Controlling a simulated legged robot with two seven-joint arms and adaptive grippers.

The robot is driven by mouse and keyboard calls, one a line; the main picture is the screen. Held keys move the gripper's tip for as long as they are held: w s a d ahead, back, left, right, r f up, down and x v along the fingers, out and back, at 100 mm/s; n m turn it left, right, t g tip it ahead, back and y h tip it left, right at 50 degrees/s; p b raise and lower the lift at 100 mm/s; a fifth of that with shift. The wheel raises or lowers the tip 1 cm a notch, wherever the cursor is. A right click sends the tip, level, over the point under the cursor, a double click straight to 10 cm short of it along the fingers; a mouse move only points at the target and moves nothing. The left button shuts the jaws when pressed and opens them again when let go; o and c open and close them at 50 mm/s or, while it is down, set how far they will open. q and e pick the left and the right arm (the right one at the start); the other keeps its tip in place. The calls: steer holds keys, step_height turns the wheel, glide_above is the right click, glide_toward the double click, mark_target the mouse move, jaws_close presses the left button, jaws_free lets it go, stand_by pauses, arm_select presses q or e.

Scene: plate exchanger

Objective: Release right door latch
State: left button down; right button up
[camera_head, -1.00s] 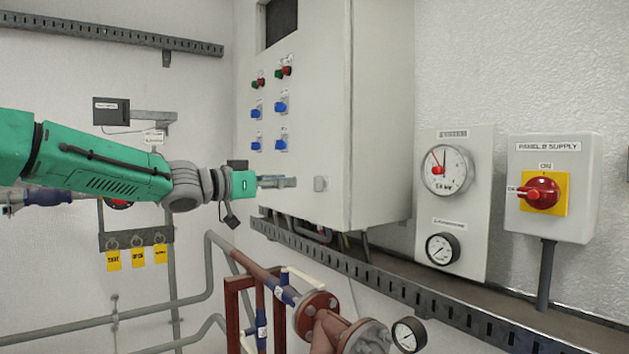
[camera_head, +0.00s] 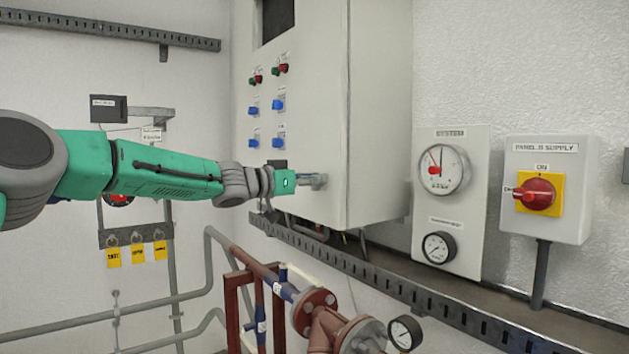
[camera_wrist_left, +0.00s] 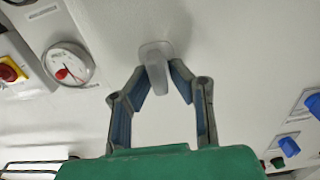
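The right door latch is a small pale grey handle (camera_wrist_left: 157,66) on the front of the grey cabinet door (camera_head: 322,110). In the left wrist view it stands between my left gripper's fingertips (camera_wrist_left: 160,74). One finger is on each side, close to the latch; I cannot see a firm squeeze on it. In the head view my left gripper (camera_head: 312,181) reaches in from the left and its tips are at the door's lower right part, covering most of the latch. My right gripper is not in view.
Blue knobs (camera_head: 278,107) and red and green buttons are on the cabinet left of the latch. A cable tray (camera_head: 365,277) and red pipes (camera_head: 262,270) lie below. A gauge panel (camera_head: 452,205) and a red rotary switch (camera_head: 537,194) are at the right.

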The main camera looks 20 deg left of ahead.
arm_select(q)
steer(key=shift+r+m, duration=0.1)
steer(key=shift+m, duration=0.2)
steer(key=shift+m+p, duration=0.5)
steer(key=shift+m, duration=0.8)
steer(key=m, duration=0.3)
steer(key=shift+s+d+m+b, duration=0.2)
steer(key=shift+m+b, duration=0.1)
steer(key=shift+b, duration=0.1)
steer(key=shift+s+d+f+m+b, duration=0.1)
steer(key=shift+f+m+b, duration=0.15)
steer(key=shift+m+b, duration=1.3)
steer(key=shift+w+d+f+m+b, duration=0.15)
steer(key=shift+m+b, duration=0.65)
steer(key=shift+m, duration=1.4)
steer(key=shift+s+a+f+m+b, duration=0.15)
steer(key=shift+f+m+b, duration=0.15)
steer(key=shift+m+b, duration=1.25)
steer(key=shift+d+m+p, duration=0.1)
steer(key=shift+m+p, duration=0.2)
steer(key=shift+m, duration=0.1)
